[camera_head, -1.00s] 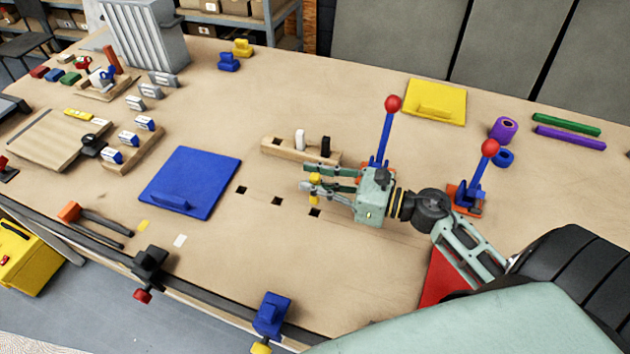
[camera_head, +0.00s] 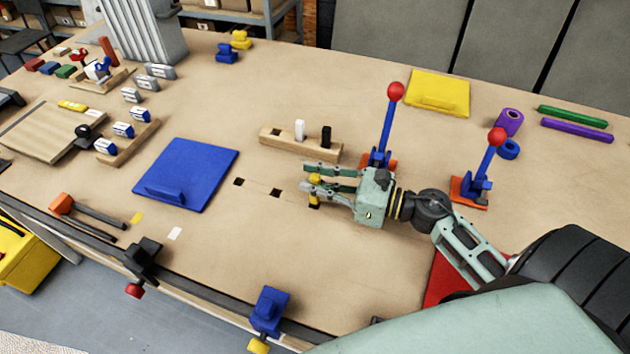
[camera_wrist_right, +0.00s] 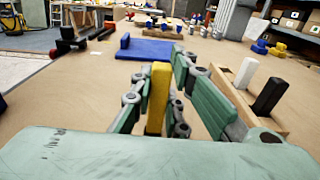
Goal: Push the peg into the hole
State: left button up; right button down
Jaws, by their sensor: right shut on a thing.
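My right gripper (camera_head: 318,184) is shut on a yellow peg (camera_wrist_right: 157,98), which stands upright between the fingers in the right wrist view. In the head view the peg (camera_head: 314,199) has its lower end right at the dark third hole of the row; I cannot tell how far it is in. Two other square holes, the left one (camera_head: 239,182) and the middle one (camera_head: 276,193), are open in the tabletop. A white peg (camera_head: 299,130) and a black peg (camera_head: 326,137) stand in a wooden holder (camera_head: 272,142). My left gripper is out of view.
Two blue levers with red knobs, one near (camera_head: 387,128) and one farther right (camera_head: 488,166), stand by my right arm. A blue panel (camera_head: 190,170) lies left of the holes. A yellow panel (camera_head: 438,90) lies at the back. The table around the holes is clear.

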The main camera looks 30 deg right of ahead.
jog(key=shift+b, duration=0.55)
dwell(1.2)
jog(key=shift+f+b, duration=0.8)
jog(key=shift+f, duration=0.1)
